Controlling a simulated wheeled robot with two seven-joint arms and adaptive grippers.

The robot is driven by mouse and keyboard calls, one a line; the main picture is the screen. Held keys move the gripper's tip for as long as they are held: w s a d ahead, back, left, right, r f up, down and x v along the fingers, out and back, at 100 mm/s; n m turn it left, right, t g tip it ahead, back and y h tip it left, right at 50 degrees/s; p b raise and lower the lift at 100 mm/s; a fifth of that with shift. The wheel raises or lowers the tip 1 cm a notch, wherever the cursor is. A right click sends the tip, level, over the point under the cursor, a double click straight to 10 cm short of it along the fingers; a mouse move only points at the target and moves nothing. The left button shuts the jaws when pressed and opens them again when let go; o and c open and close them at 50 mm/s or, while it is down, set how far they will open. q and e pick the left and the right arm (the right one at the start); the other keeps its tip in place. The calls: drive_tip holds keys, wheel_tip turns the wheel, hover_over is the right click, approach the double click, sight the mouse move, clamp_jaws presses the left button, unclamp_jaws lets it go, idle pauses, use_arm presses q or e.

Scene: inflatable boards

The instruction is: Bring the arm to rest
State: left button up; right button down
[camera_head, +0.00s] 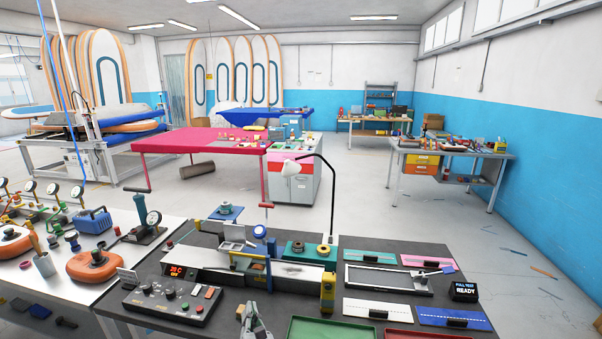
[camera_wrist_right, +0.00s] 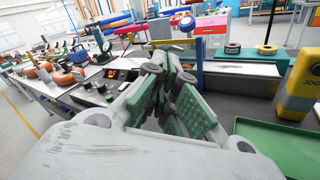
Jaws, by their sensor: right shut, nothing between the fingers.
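My right gripper (camera_head: 250,318) shows at the bottom middle of the head view, above the near edge of the dark workbench (camera_head: 150,262). Its grey fingers are shut and empty. In the right wrist view the gripper (camera_wrist_right: 172,78) fills the middle, with green pads on its fingers, and points toward the bench's machine. The lower part of my right arm is outside the head view. My left gripper is in neither view.
A control box with knobs (camera_head: 172,300) lies left of the gripper, and a green tray (camera_head: 330,329) lies right of it. Behind stand a long grey machine with a red display (camera_head: 185,272) and a yellow post (camera_head: 327,292). A lamp (camera_head: 292,169) rises behind the bench.

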drive_tip(key=s+d+f+m+g+h, duration=0.2)
drive_tip(key=d+f+m+g+h, duration=0.15)
drive_tip(key=d+m, duration=0.7)
drive_tip(key=s+d+f+m+g+h, duration=0.2)
drive_tip(key=s+d+f+m+h, duration=0.15)
drive_tip(key=d+m, duration=0.7)
drive_tip(key=s+d+f+m+g+y, duration=0.1)
drive_tip(key=s+d+m+g, duration=0.4)
drive_tip(key=s+d, duration=0.4)
drive_tip(key=s+d+m+g, duration=0.3)
drive_tip(key=s+d+m, duration=0.35)
drive_tip(key=s, duration=0.45)
wheel_tip(320, 180, down, 37)
drive_tip(key=s+b, duration=0.2)
drive_tip(key=b, duration=0.3)
drive_tip(key=s+d+f+g+b, duration=0.1)
drive_tip(key=s+d+f+b, duration=0.1)
drive_tip(key=s+f, duration=0.9)
drive_tip(key=s+d+f+g+b, duration=0.1)
drive_tip(key=s+d+f+b, duration=0.2)
drive_tip(key=s+f, duration=0.8)
wheel_tip(320, 180, down, 4)
drive_tip(key=shift+d+n, duration=0.25)
drive_tip(key=shift+n, duration=0.1)
